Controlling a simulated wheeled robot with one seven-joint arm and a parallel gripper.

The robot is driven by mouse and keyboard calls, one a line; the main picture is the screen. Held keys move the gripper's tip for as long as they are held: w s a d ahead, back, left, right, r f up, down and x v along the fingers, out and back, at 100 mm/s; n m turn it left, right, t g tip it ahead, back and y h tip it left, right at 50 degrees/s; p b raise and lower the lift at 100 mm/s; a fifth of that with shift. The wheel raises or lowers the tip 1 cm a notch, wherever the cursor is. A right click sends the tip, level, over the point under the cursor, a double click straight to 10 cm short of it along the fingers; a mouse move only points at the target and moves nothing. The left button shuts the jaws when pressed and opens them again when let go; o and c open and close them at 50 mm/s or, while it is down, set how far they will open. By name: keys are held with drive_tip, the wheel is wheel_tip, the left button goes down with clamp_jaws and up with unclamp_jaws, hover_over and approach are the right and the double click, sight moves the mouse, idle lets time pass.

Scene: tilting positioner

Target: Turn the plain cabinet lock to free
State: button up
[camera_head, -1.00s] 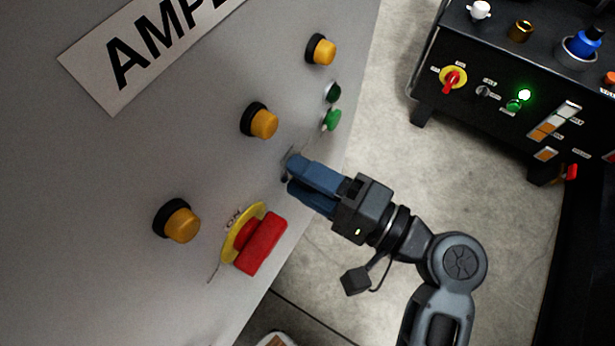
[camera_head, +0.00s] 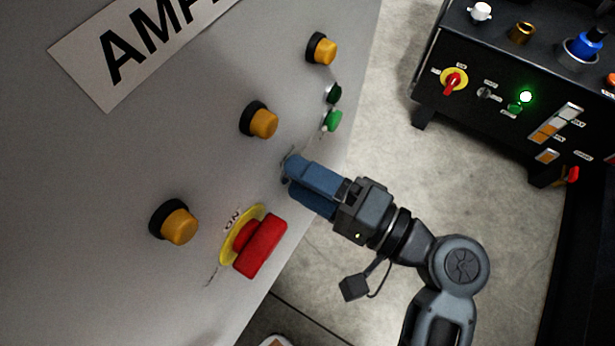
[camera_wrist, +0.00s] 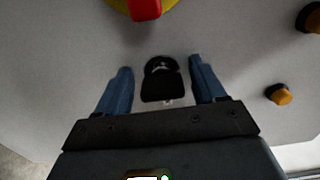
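The plain cabinet lock (camera_wrist: 162,82) is a small black piece on the grey cabinet face, seen in the wrist view. My gripper (camera_wrist: 161,70) is open, with one blue finger on each side of the lock and a visible gap on both sides. In the head view my gripper (camera_head: 287,171) has its fingertips at the cabinet face, and the fingers hide most of the lock. I cannot tell the lock's setting from its marks.
A red rotary switch on a yellow plate (camera_head: 261,246) sits close below the gripper. Amber buttons (camera_head: 264,123) and a green button (camera_head: 332,120) stand out from the same face. A black control box (camera_head: 500,70) stands at the right, with open floor between.

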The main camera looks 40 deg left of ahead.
drive_tip(key=p+v, duration=0.1)
drive_tip(key=v, duration=0.6)
drive_tip(key=shift+d+p, duration=0.35)
drive_tip(key=shift+d, duration=0.05)
drive_tip(key=shift+w, duration=0.1)
idle(0.3)
